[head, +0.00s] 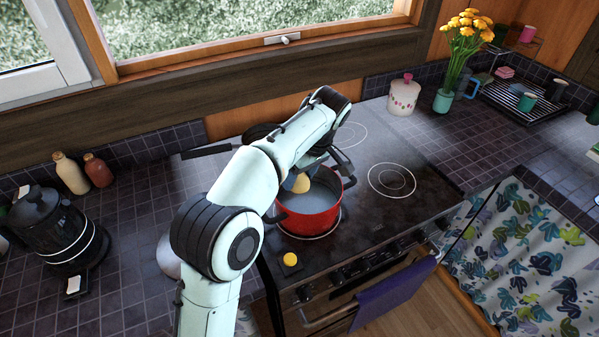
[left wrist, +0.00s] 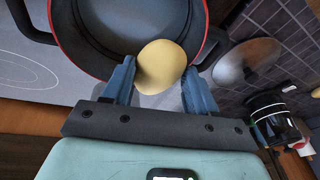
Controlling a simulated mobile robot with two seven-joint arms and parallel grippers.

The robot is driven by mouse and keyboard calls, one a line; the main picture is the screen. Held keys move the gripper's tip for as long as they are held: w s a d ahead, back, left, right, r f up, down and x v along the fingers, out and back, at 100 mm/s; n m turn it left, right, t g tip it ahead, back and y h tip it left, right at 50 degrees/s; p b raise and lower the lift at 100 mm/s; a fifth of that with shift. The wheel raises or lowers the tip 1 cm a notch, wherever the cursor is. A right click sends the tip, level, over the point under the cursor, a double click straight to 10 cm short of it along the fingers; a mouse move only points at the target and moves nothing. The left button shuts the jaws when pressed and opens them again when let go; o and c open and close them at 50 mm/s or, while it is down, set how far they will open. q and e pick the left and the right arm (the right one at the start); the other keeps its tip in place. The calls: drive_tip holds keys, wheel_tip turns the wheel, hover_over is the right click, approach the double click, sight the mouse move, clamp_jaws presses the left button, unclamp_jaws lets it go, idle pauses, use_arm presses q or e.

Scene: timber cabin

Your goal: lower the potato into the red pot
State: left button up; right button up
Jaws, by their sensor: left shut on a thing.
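The red pot (head: 312,222) stands on the stove's front left burner, with dark handles and a grey inside. My left gripper (head: 299,178) is over the pot, partly hidden by my arm in the head view. It is shut on the pale yellow potato (head: 301,184), which shows just below the fingers, above the pot's opening. In the left wrist view the potato (left wrist: 162,62) sits between the two blue-grey fingertips, in front of the pot's grey interior (left wrist: 100,15). The gap between potato and pot bottom is hard to judge. My right gripper is not in view.
A dark pan with a long handle (head: 207,150) is behind my arm. A black kettle (head: 57,225) stands far left. The right burners (head: 392,181) are clear.

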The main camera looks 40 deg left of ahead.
use_arm(q)
drive_tip(key=shift+f+b, duration=1.75)
drive_tip(key=shift+f, duration=1.4)
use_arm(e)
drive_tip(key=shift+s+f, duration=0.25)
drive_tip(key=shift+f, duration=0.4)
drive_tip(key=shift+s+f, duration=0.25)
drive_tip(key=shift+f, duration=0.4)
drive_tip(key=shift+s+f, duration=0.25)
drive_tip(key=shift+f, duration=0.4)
use_arm(q)
drive_tip(key=shift+f+b, duration=1.65)
drive_tip(key=shift+f, duration=0.85)
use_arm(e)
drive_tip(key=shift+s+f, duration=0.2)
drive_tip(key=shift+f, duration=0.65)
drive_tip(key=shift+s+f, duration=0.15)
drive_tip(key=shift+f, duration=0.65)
use_arm(q)
drive_tip(key=o, duration=1.2)
drive_tip(key=p+v, duration=0.4)
drive_tip(key=v, duration=0.9)
drive_tip(key=shift+r, duration=0.2)
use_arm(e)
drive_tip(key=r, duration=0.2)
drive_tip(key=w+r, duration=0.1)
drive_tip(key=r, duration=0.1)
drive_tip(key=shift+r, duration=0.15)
